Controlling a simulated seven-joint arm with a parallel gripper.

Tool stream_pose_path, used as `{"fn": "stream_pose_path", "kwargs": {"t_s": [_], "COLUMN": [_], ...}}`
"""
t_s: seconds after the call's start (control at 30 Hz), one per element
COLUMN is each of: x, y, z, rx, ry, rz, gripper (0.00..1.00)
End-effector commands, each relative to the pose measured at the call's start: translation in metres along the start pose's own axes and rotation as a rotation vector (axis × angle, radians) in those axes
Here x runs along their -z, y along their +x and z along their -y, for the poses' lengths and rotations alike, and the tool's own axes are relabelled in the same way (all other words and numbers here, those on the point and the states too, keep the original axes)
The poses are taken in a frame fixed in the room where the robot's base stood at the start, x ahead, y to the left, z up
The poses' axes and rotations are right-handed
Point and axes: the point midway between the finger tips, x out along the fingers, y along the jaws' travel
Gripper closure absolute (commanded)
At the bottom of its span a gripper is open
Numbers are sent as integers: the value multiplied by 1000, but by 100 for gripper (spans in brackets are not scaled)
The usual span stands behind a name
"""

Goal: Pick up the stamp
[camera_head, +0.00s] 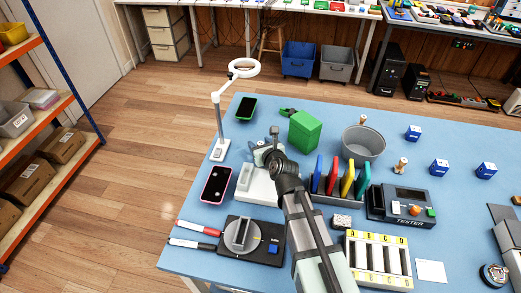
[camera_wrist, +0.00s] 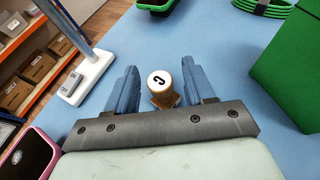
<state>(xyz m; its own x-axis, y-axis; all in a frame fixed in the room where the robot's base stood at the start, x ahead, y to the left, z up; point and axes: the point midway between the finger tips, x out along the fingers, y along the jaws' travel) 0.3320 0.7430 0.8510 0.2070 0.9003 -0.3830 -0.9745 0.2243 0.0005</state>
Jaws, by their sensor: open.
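A stamp (camera_wrist: 161,83) with a wooden body and a round white top marked with a dark letter C stands between my fingers in the wrist view. My gripper (camera_wrist: 159,68) is open, with one blue finger on each side of the stamp. A gap shows on the left; the right finger is close to the stamp, and I cannot tell if it touches. In the head view my gripper (camera_head: 268,150) is low over the blue table, and this stamp is not clearly visible there. Other small wooden stamps (camera_head: 401,165) stand farther right.
A green box (camera_head: 305,131) stands close to the right of my gripper, with green cable (camera_head: 288,111) behind it. A ring lamp (camera_head: 219,150) and a pink-edged phone (camera_head: 216,185) are on the left. Coloured upright pieces (camera_head: 347,178) in a rack stand right of my arm.

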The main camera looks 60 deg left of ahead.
Motion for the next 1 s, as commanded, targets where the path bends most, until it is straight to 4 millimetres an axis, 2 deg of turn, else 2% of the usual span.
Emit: {"fn": "stream_pose_path", "kwargs": {"t_s": [0.17, 0.7, 1.0], "x": [0, 0, -2], "y": [-1, -1, -2], "z": [0, 0, 0], "rx": [0, 0, 0], "ry": [0, 0, -1], "rz": [0, 0, 1], "gripper": [49, 100, 100]}}
